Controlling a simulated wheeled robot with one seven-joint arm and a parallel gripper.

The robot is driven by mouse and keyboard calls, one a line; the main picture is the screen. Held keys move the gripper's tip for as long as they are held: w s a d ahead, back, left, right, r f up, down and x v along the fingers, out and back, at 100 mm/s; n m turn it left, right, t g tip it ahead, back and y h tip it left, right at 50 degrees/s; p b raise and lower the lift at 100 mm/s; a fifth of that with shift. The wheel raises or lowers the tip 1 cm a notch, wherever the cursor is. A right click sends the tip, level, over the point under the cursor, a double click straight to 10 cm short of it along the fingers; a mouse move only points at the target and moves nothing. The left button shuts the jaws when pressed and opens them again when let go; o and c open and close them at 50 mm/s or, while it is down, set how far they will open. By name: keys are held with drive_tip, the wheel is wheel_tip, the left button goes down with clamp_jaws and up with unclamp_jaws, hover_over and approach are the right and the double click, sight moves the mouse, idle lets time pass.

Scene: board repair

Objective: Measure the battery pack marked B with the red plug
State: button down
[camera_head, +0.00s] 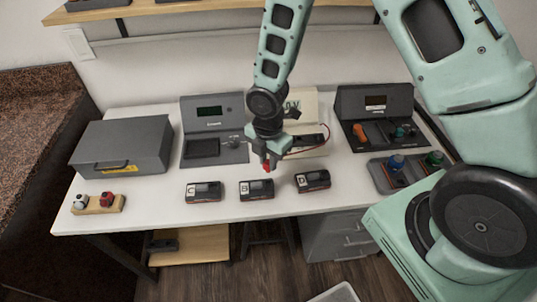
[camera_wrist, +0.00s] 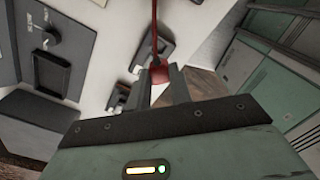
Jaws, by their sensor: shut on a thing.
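My gripper (camera_head: 268,163) is shut on the red plug (camera_head: 267,167), just behind the battery pack marked B and above the table. In the wrist view the red plug (camera_wrist: 159,73) sits between the fingertips, with its red cable running up. The battery pack marked B (camera_head: 257,190) lies in the middle of a row at the table's front. The pack marked C (camera_head: 205,192) lies to its left and the pack marked D (camera_head: 313,181) to its right. A cream meter (camera_head: 305,103) stands behind my gripper, partly hidden by the arm. The plug appears apart from pack B.
A grey case (camera_head: 125,147) and a wooden block (camera_head: 98,204) with white and red items stand left. A grey device with a screen (camera_head: 214,120) is at the back. A dark station (camera_head: 375,113) and a tray (camera_head: 380,178) with blue and green items stand right.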

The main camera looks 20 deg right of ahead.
sight(268, 171)
drive_tip(key=shift+f+b, duration=1.55)
drive_tip(key=shift+f, duration=0.3)
drive_tip(key=shift+f+b, duration=0.5)
drive_tip(key=shift+f, duration=0.2)
drive_tip(key=shift+f+b, duration=0.4)
drive_tip(key=shift+f, duration=0.6)
idle(1.4)
drive_tip(key=c, duration=0.9)
unclamp_jaws()
drive_tip(key=shift+r, duration=0.25)
drive_tip(key=shift+r+p, duration=1.3)
drive_tip(key=shift+p, duration=0.15)
drive_tip(key=shift+r, duration=0.1)
drive_tip(key=shift+r+p, duration=2.7)
drive_tip(key=shift+r, duration=0.2)
